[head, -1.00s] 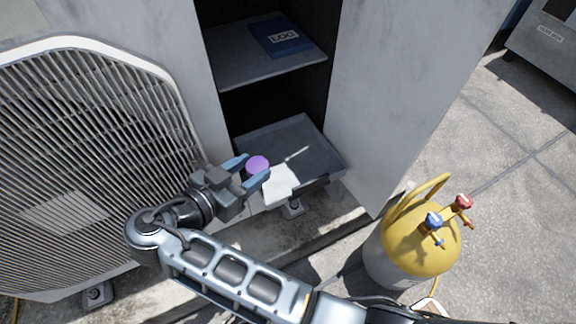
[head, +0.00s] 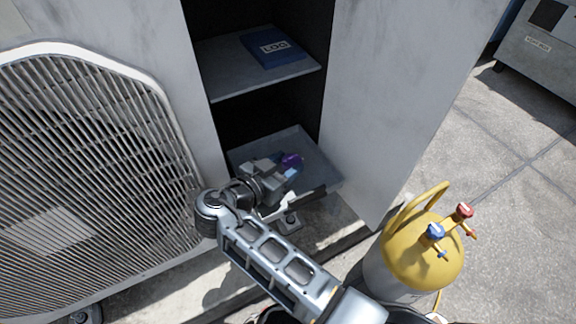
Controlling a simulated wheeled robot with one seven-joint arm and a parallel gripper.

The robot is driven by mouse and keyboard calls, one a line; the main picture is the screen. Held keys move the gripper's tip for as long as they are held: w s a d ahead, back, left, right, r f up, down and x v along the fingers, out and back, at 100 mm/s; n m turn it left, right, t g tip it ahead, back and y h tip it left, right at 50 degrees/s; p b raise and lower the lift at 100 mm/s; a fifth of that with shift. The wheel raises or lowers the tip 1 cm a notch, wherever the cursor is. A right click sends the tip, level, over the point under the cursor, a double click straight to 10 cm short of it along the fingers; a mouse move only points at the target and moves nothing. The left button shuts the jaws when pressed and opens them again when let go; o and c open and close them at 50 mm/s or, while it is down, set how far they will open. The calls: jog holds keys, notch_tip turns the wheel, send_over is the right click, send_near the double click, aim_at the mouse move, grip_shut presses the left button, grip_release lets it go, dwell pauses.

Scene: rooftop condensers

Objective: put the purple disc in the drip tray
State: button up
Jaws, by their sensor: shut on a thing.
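The purple disc (head: 291,160) is held in my gripper (head: 287,168), between its blue-tipped fingers. My gripper partly hides the disc. The grey drip tray (head: 321,179) sits at the bottom of the open cabinet. My gripper and the disc are over the tray's area in the picture. I cannot tell how high the disc is above the tray floor or whether it touches it.
A shelf (head: 225,82) with a blue log book (head: 272,47) is above the tray. The cabinet side panel (head: 385,100) stands to the right, and a condenser grille (head: 90,180) to the left. A yellow cylinder (head: 420,250) stands at the lower right.

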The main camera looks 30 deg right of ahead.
jog(key=shift+w+d+f, duration=0.25)
jog(key=shift+d+f, duration=0.25)
jog(key=shift+f, duration=0.1)
jog(key=shift+f, duration=0.15)
jog(key=o, duration=1)
jog(key=shift+r, duration=0.2)
jog(key=p+v, duration=0.1)
jog(key=v, duration=1.1)
